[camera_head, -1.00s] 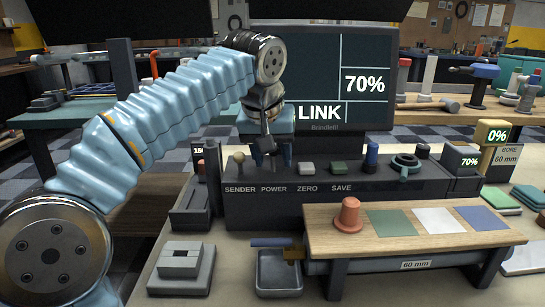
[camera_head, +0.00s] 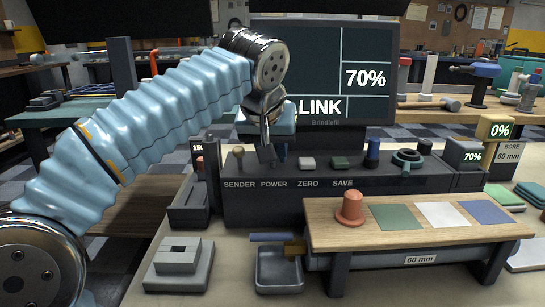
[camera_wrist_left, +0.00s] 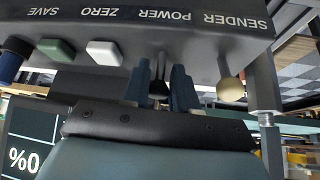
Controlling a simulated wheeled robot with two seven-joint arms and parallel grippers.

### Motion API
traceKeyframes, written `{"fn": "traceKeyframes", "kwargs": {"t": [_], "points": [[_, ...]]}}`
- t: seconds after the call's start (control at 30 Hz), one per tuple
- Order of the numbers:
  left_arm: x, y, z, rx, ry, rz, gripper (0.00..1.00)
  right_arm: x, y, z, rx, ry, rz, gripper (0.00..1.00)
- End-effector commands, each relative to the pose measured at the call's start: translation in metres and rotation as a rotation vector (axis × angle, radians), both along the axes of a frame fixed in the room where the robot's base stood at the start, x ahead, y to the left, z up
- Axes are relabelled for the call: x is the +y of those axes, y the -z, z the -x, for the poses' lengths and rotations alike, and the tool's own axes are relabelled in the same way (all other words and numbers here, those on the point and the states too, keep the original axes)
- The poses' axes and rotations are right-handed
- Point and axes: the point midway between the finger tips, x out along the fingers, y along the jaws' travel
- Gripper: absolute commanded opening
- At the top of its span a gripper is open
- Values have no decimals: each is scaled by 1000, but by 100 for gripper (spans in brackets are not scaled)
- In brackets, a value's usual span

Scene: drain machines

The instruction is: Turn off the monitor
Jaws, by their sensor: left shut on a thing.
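The monitor (camera_head: 368,48) stands behind the control box and is lit, reading "LINK" and "70%". The dark control box (camera_head: 390,186) carries a row of controls labelled SENDER, POWER, ZERO and SAVE. My left gripper (camera_head: 267,155) points down at the POWER position, and its fingers hide that control in the head view. In the left wrist view, my left gripper (camera_wrist_left: 162,80) has its two blue-grey fingers on both sides of the dark POWER switch (camera_wrist_left: 158,93), shut on it. The pale SENDER knob (camera_wrist_left: 230,89) is beside the fingers, apart from them. My right gripper is not in view.
White ZERO (camera_head: 307,163) and green SAVE (camera_head: 340,162) buttons, a blue knob (camera_head: 373,150) and a teal ring-shaped control (camera_head: 408,160) line the box. A wooden shelf (camera_head: 325,236) with an orange peg (camera_head: 350,208) and a metal tray (camera_head: 279,282) stand in front.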

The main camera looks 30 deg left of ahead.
Motion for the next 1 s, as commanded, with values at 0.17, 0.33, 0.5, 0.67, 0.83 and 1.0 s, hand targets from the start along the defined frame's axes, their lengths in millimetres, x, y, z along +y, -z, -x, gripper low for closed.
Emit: {"fn": "traceKeyframes", "kwargs": {"t": [0.17,0.33,0.5,0.67,0.83,1.0], "points": [[-3,8,6,-124,1,-76,0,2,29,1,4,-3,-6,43],[-6,10,10,-240,1,-146,0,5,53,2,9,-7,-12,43],[-8,11,14,-339,1,-207,0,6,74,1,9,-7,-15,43],[-9,11,15,-407,0,-249,0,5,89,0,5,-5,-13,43],[-10,10,17,-452,0,-277,0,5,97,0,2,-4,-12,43],[-11,8,17,-470,0,-288,0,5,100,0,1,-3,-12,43]]}}
